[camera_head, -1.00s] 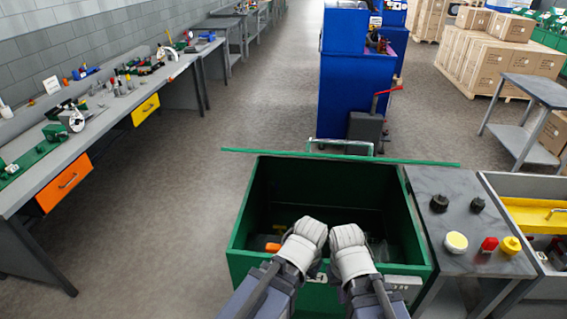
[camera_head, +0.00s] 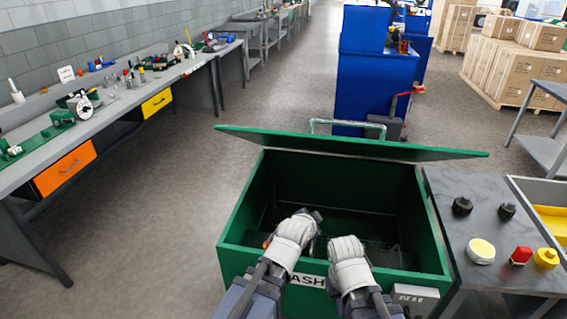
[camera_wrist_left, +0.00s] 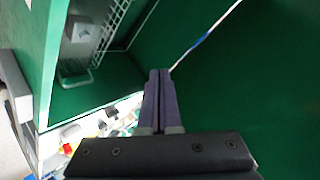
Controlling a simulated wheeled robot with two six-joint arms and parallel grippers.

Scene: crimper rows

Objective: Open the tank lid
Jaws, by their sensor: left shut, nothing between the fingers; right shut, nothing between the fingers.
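The green tank (camera_head: 233,232) stands in front of me with its top uncovered. Its green lid (camera_head: 440,152) is raised along the back rim, seen as a thin slanted panel, with a pale handle bar (camera_head: 347,121) above it. My left gripper (camera_head: 314,217) is over the tank opening; in the left wrist view its fingers (camera_wrist_left: 158,72) are shut and empty, with green surfaces around them. My right gripper (camera_head: 347,245) is beside it over the front part of the opening, shut and empty. Neither visibly touches the lid.
A grey panel with knobs and a red button (camera_head: 521,256) adjoins the tank's right side. A blue machine (camera_head: 375,90) stands behind the lid. A workbench (camera_head: 120,97) runs along the left wall. Floor between bench and tank is clear. A wire basket (camera_wrist_left: 110,30) shows inside the tank.

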